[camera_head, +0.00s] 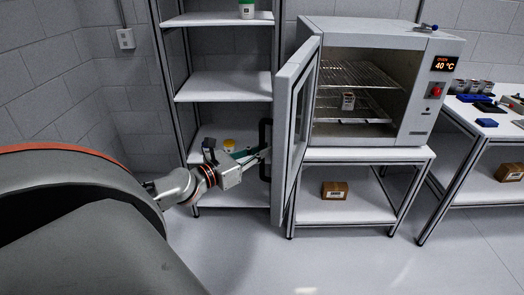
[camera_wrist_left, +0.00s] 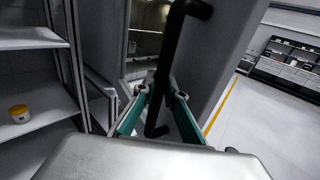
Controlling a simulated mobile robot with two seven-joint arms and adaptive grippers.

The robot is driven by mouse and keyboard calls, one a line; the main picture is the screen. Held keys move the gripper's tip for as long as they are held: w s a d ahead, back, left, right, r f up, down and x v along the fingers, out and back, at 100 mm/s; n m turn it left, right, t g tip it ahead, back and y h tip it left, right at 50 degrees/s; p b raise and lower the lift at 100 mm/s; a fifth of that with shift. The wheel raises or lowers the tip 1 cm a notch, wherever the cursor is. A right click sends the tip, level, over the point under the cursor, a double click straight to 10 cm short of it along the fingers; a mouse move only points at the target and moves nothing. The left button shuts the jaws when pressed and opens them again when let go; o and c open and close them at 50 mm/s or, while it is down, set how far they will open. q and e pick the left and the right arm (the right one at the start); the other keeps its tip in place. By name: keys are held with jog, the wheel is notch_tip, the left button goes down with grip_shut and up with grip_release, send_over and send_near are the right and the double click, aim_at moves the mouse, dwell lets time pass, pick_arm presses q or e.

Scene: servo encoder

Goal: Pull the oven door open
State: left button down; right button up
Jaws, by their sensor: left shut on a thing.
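The oven (camera_head: 425,75) stands on a white table, its front facing me. Its door (camera_head: 296,110) is swung wide open to the left, showing the inside with wire racks and a small object (camera_head: 348,100) on one rack. The black door handle (camera_head: 265,150) is on the door's outer face. My left gripper (camera_head: 262,155) is at the handle. In the left wrist view its teal fingers (camera_wrist_left: 157,95) are on both sides of the black handle (camera_wrist_left: 165,70), shut on it. My right gripper is in neither view.
A shelf rack (camera_head: 225,86) stands left of the door, close to my left gripper, with a yellow-lidded jar (camera_head: 229,145) on a lower shelf. A cardboard box (camera_head: 335,190) sits below the oven. A table with parts (camera_head: 484,122) is at the right. The floor in front is clear.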

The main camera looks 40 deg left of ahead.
pick_arm(q)
jog(key=c, duration=2.1)
grip_release()
jog(key=shift+s, duration=0.1)
jog(key=s, duration=0.4)
jog(key=s+a, duration=0.1)
jog(key=s, duration=0.6)
jog(key=shift+s+a, duration=0.3)
jog(key=shift+s, duration=0.05)
